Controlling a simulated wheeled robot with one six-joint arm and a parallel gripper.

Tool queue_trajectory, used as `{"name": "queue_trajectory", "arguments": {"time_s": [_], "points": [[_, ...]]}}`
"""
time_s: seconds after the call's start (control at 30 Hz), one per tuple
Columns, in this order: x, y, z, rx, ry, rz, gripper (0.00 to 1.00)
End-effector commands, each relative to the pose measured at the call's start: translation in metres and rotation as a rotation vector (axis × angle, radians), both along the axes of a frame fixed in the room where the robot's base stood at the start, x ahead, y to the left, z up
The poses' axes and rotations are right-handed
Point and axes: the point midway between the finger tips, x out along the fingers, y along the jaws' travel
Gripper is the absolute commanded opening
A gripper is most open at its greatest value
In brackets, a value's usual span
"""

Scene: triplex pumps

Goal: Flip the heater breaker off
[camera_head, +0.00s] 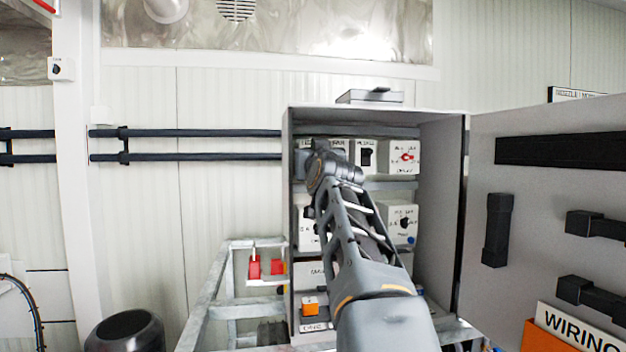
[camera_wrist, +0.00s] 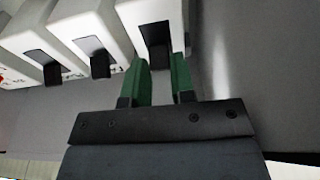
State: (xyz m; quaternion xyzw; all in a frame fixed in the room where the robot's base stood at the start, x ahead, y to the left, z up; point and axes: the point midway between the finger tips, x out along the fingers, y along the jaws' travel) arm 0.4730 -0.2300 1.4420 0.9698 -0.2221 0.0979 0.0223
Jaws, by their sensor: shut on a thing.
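A row of white breakers with black toggles sits in the open grey cabinet. In the wrist view, the breaker at the right end (camera_wrist: 130,12) has its black toggle (camera_wrist: 155,34) between the green fingertips of my gripper (camera_wrist: 160,62), which is shut on it. Its label is out of sight there, so the heater name cannot be read. This seems to be the leftmost breaker in the head view, where my wrist covers it. Two more breaker toggles show to its left in the wrist view, the middle one (camera_wrist: 99,61) and the left one (camera_wrist: 51,72).
The cabinet (camera_head: 440,200) has its door (camera_head: 540,200) swung open to the right. A red knob switch (camera_head: 407,157) is right of the breakers, and another knob box (camera_head: 403,223) is below. A metal frame (camera_head: 205,300) stands at the lower left.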

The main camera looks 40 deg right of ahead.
Motion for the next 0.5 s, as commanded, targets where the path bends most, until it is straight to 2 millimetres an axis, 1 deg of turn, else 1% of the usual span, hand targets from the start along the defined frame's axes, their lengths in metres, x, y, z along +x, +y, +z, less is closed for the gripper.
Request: {"name": "queue_trajectory", "arguments": {"time_s": [0.03, 0.3, 0.5], "points": [[0.0000, 0.0001, -0.0189, -0.017, -0.037, 0.000, 0.00], [0.0015, -0.0007, -0.0285, -0.107, -0.224, 0.000, 0.00], [0.0029, -0.0013, -0.0276, -0.159, -0.330, 0.000, 0.00]]}}
